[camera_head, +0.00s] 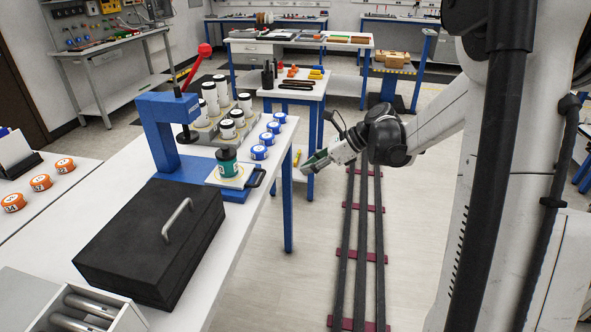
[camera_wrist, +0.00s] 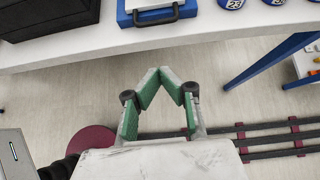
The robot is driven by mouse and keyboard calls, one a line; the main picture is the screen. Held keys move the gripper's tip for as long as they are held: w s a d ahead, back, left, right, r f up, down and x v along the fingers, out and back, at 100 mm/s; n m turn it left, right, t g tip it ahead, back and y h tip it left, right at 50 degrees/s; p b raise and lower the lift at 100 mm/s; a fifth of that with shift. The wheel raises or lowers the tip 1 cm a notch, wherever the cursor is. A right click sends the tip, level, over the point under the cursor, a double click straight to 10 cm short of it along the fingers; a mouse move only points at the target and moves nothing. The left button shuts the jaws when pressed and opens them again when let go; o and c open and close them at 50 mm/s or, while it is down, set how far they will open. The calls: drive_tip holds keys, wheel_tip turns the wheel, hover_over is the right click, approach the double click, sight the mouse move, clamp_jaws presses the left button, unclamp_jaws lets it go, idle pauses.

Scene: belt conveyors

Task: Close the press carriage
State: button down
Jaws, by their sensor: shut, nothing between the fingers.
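The blue press (camera_head: 163,130) stands on the white bench, with a red-knobbed lever (camera_head: 195,66) raised up to the right. Its carriage (camera_head: 228,180), a pale plate with a black handle (camera_head: 257,178), sticks out from the press toward the bench edge. A green jar with a dark lid (camera_head: 226,165) stands upright on the plate. The black handle also shows at the top of the wrist view (camera_wrist: 155,17). My gripper (camera_head: 305,168) is shut and empty, out over the floor right of the carriage and apart from it. In the wrist view my gripper (camera_wrist: 160,72) points toward the bench edge.
A black case (camera_head: 150,240) with a metal handle lies in front of the press. Several blue numbered discs (camera_head: 260,152) line the bench edge, with white jars (camera_head: 210,98) behind. A smaller table (camera_head: 292,90) stands beyond.

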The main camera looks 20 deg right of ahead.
drive_tip(key=shift+w+a+f, duration=0.85)
drive_tip(key=shift+w+a, duration=0.1)
drive_tip(key=shift+a, duration=0.6)
drive_tip(key=shift+w+a+f, duration=0.8)
drive_tip(key=shift+w+a, duration=0.1)
drive_tip(key=shift+a, duration=0.6)
drive_tip(key=shift+w+a+f, duration=0.85)
drive_tip(key=shift+w+a, duration=0.1)
drive_tip(key=shift+a, duration=0.6)
